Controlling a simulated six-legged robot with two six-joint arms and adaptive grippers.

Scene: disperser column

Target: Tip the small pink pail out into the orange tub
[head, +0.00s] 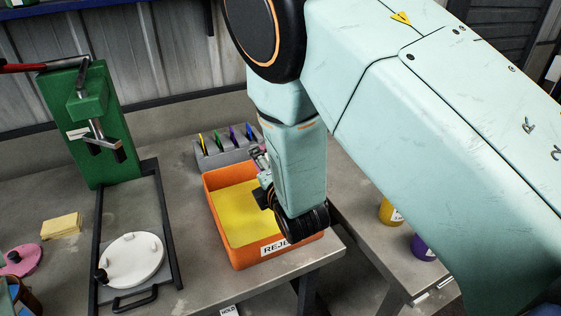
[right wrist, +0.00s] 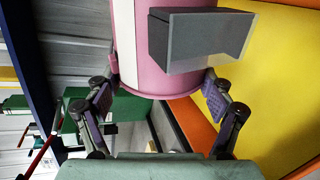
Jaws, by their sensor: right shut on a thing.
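The small pink pail (right wrist: 130,45) is between the fingers of my right gripper (right wrist: 162,84), which is shut on it. A grey block sticks out from its side. The pail appears tipped onto its side in the right wrist view. In the head view only a sliver of pink (head: 259,158) shows beside my right arm, over the back of the orange tub (head: 215,209). The tub stands on the table with a flat yellow surface inside and a white label reading "REJE" on its front, partly covered by my arm. The pail's mouth is hidden. My left gripper is not in view.
A grey rack (head: 222,158) with several coloured tabs stands behind the tub. A green press (head: 90,125) and a framed white disc (head: 133,259) stand to the left. A yellow pad (head: 61,226) lies further left. Yellow (head: 390,213) and purple (head: 422,247) containers are right.

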